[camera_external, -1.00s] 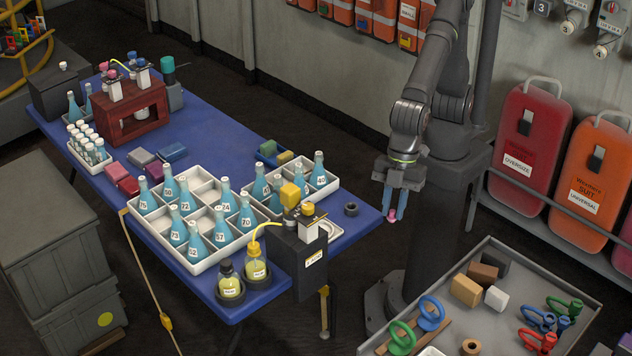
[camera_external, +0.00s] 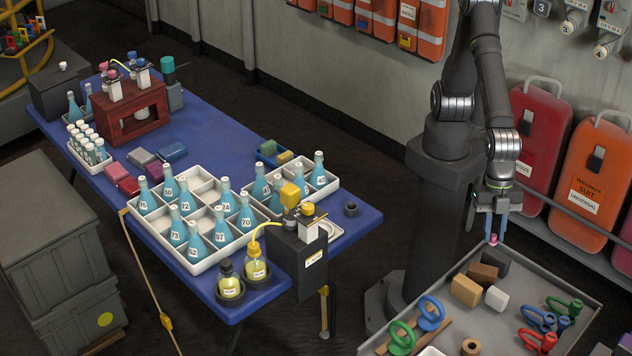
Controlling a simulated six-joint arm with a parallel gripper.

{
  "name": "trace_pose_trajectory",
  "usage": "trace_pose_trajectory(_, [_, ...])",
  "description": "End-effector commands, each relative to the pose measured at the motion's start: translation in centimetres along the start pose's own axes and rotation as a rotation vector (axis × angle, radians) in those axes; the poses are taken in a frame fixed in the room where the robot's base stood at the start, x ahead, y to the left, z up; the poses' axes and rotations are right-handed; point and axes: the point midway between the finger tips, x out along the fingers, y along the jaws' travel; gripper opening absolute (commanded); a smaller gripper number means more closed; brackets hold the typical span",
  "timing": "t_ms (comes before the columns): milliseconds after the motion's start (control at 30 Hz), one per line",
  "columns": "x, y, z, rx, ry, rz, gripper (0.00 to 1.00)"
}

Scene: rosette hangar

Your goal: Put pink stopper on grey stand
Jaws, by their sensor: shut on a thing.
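My gripper (camera_external: 493,233) is at the right, above the back edge of the grey tray table, pointing down. Its blue fingers are shut on the small pink stopper (camera_external: 493,240), whose lower end shows below the fingertips. A dark grey block (camera_external: 498,257) lies on the tray just below and beside it; a gap between stopper and block is hard to judge. A small dark grey round piece (camera_external: 351,209) with a hollow top sits on the right end of the blue table. I cannot tell which grey thing is the stand.
The grey tray table (camera_external: 540,275) also holds a brown block (camera_external: 482,274), a tan block (camera_external: 465,290), a white block (camera_external: 497,298) and coloured ring-handled pieces. The blue table (camera_external: 215,125) is crowded with flasks. Red and orange cases (camera_external: 590,190) stand behind the tray.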

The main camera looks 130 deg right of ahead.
Motion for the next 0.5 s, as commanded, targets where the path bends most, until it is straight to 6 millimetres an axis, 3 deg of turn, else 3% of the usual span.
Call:
trace_pose_trajectory(167, [2.1,-1.9,-0.1,-0.005,-0.002,0.000,0.00])
trace_pose_trajectory(500, [7.3,-8.8,-1.2,-0.004,-0.002,0.000,0.00])
